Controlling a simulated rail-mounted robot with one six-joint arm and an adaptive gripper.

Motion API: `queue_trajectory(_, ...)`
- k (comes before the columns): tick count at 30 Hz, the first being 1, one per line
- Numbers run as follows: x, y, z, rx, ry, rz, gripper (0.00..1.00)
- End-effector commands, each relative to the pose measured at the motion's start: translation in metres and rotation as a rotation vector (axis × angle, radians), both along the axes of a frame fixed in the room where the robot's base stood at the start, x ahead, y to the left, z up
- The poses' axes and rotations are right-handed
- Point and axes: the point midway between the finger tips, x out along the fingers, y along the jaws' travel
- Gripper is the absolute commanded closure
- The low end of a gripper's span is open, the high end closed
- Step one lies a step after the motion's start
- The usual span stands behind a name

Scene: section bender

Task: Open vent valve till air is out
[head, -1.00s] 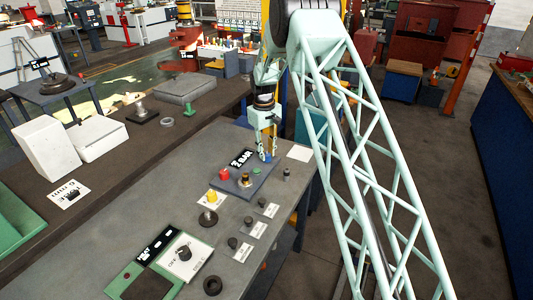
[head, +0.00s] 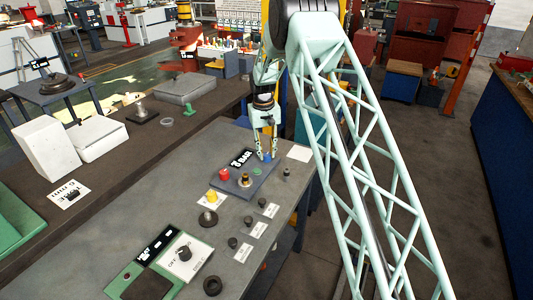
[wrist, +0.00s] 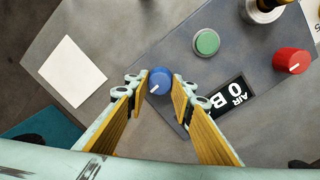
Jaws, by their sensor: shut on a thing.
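A blue knob (wrist: 158,82) with a white pointer line stands on a grey control panel (wrist: 228,65); the line points to the lower left in the wrist view. My gripper (wrist: 160,86) is shut on this knob, one finger on each side. In the head view my gripper (head: 267,151) reaches down to the knob (head: 267,157) at the panel's far end. A black display (wrist: 226,104) beside it reads "AIR" and "0 B", the rest cut off. The display (head: 242,157) is small in the head view and appears to read 0 BAR.
A green button (wrist: 207,42), a red knob (wrist: 292,61) and a brass-coloured fitting (wrist: 262,8) share the panel. A white card (wrist: 72,72) lies beside it. Black knobs, cards and a green-framed control box (head: 160,265) occupy the near bench.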

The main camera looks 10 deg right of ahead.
Motion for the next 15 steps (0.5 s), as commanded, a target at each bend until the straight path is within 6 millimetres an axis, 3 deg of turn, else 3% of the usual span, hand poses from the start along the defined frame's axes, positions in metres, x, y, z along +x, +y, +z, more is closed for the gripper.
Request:
queue_trajectory(4,0.0001,0.0002,0.0001,0.0,0.0,0.001,0.88)
queue_trajectory(5,0.0001,0.0002,0.0001,0.0,0.0,0.001,0.76)
queue_trajectory(9,0.0001,0.0001,0.0001,0.0,0.0,0.001,0.64)
queue_trajectory(15,0.0,0.0,0.0,0.0,0.0,0.001,0.64)
